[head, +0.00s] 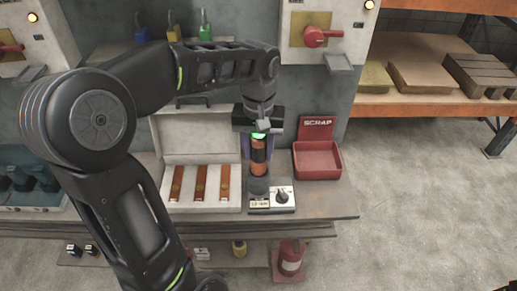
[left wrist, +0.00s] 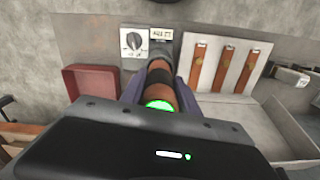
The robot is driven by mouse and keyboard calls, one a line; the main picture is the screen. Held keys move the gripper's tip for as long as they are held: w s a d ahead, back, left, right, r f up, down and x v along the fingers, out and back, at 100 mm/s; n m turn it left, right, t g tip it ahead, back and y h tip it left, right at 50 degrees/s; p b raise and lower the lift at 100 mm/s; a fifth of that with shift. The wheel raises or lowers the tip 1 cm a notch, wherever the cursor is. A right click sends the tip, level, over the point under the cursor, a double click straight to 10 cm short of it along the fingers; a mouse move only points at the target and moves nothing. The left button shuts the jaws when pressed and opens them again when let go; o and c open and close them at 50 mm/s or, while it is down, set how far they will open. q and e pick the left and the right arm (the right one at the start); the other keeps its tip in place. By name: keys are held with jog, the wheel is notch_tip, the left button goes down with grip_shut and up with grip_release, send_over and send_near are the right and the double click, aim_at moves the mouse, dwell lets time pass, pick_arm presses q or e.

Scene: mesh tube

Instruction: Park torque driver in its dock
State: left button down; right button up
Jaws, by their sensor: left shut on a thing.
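The torque driver (head: 258,157) is an orange and black cylinder with a glowing green ring at its top. My left gripper (head: 258,148) is shut on it, one finger on each side, and holds it about upright. The driver also shows in the left wrist view (left wrist: 159,82). Its lower end is at a dark grey round holder on the dock (head: 283,196), a box with a dial and a small label. The dock also shows in the left wrist view (left wrist: 134,42). I cannot tell whether the driver's tip is seated or just above the holder. My right gripper is out of view.
A red scrap bin (head: 318,160) stands right of the dock. An open pale case (head: 190,138) with 3 orange-brown strips lies to the left. Wall panels with red handles (head: 316,38) rise behind.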

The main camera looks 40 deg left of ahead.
aim_at(258, 136)
pick_arm(q)
jog(key=shift+f+b, duration=0.6)
jog(key=shift+f, duration=0.25)
dwell(0.7)
jog(key=c, duration=0.8)
grip_release()
jog(key=shift+r, duration=3.95)
